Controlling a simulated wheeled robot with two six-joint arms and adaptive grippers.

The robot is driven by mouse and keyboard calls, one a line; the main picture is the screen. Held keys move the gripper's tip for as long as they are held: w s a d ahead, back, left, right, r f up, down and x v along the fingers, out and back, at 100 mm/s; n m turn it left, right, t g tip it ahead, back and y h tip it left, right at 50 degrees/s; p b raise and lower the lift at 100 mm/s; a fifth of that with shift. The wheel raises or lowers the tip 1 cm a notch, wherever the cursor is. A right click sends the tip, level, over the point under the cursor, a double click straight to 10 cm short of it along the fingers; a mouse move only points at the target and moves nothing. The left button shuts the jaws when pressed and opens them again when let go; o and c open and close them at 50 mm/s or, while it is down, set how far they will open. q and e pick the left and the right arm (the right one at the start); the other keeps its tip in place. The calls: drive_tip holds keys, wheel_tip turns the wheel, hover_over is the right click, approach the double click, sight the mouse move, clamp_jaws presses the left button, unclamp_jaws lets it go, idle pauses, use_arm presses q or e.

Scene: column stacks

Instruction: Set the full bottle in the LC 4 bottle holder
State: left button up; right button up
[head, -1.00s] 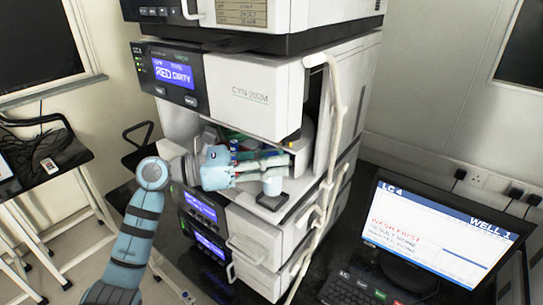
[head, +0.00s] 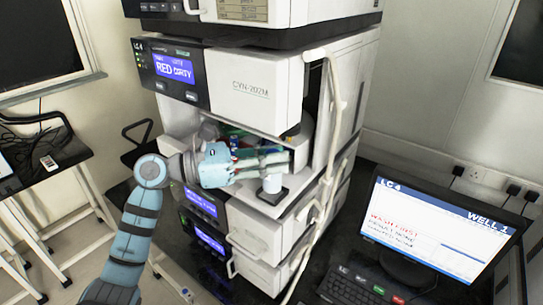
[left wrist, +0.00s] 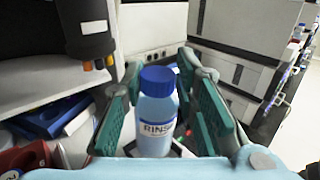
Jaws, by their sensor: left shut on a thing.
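My left gripper (head: 264,162) reaches into the open bay of the LC 4 stack (head: 260,95). It is shut on a bottle (left wrist: 155,120) with a blue cap and a label reading "RINS…", upright between the green finger pads in the left wrist view. In the head view the bottle's pale lower part (head: 272,184) shows below the fingers. It is over a dark square base (head: 280,196) on the bay's front ledge, perhaps the holder. I cannot tell whether the bottle touches it. My right gripper is not in view.
Blue and red items (left wrist: 45,122) lie in the bay, left of the bottle in the wrist view. A dark cylinder (left wrist: 88,28) hangs above them. A pale tube (head: 333,130) runs down the stack's corner.

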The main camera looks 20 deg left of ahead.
use_arm(q)
drive_tip(key=shift+f, duration=0.1)
idle(0.4)
drive_tip(key=shift+f+b, duration=0.9)
drive_tip(key=o, duration=1)
drive_tip(key=shift+o, duration=0.2)
drive_tip(key=v, duration=1.2)
drive_tip(key=shift+a+f, duration=0.1)
